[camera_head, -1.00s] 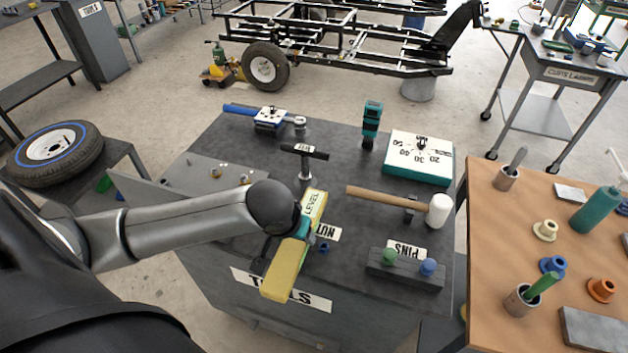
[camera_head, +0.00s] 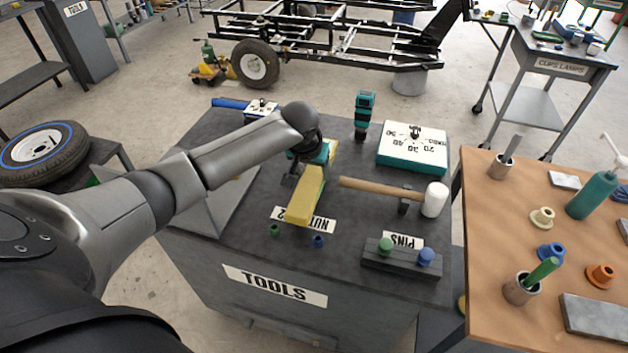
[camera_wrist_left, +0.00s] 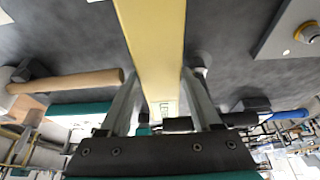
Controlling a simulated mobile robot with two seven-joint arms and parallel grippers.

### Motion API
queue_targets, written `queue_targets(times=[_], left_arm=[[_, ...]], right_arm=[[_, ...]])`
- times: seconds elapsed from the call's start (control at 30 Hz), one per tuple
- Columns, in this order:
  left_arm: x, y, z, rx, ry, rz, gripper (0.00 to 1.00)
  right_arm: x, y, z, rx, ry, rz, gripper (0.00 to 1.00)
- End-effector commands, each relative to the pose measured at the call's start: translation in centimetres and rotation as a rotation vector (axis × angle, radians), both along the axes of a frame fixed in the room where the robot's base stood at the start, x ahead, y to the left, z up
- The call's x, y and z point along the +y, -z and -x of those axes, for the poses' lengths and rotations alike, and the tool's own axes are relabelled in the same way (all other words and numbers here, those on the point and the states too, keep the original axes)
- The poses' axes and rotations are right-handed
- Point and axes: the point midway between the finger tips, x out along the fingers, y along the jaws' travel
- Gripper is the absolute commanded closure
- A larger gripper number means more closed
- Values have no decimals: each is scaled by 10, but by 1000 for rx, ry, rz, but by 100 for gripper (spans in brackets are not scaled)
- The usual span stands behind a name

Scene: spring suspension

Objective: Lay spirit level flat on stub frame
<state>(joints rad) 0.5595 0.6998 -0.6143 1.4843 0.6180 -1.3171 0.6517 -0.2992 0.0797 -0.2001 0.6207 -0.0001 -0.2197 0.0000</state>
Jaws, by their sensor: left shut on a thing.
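The yellow spirit level (camera_head: 303,200) is held in my left gripper (camera_head: 312,155), above the tool bench (camera_head: 225,238). It slants in the head view, its near end over the nut label. In the left wrist view, the level (camera_wrist_left: 155,45) runs between the two fingers of my left gripper (camera_wrist_left: 162,100), which is shut on it. A black rail frame (camera_head: 345,45) stands on the floor at the back, and a grey plate (camera_head: 228,205) lies on the bench's left, partly behind my arm. I cannot tell which is the stub frame. My right gripper is out of view.
A wooden-handled mallet (camera_head: 385,190), a pin block (camera_head: 400,262), a teal cordless tool (camera_head: 364,112) and a dial box (camera_head: 413,148) crowd the bench. A wooden-topped table (camera_head: 500,215) stands right. A tyre (camera_head: 45,152) lies left. Open floor separates bench and rail frame.

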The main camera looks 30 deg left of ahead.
Motion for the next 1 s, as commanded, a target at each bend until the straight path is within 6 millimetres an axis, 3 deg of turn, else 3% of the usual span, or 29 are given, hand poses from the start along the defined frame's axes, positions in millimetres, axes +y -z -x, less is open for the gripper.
queue_targets(times=[0.13, 0.33, 0.7, 0.73, 1.0], left_arm=[[2, -2, -9, -5, -1, 1, 100], [1, 33, -7, -2, -1, 1, 100], [1, 36, -6, -3, -1, 1, 100], [1, 38, -6, -1, 0, 0, 34], [2, 37, -6, -1, 0, 0, 6]], right_arm=[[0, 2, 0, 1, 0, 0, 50], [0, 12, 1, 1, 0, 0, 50], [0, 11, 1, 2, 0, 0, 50], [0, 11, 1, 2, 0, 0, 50], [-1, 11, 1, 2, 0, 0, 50]])
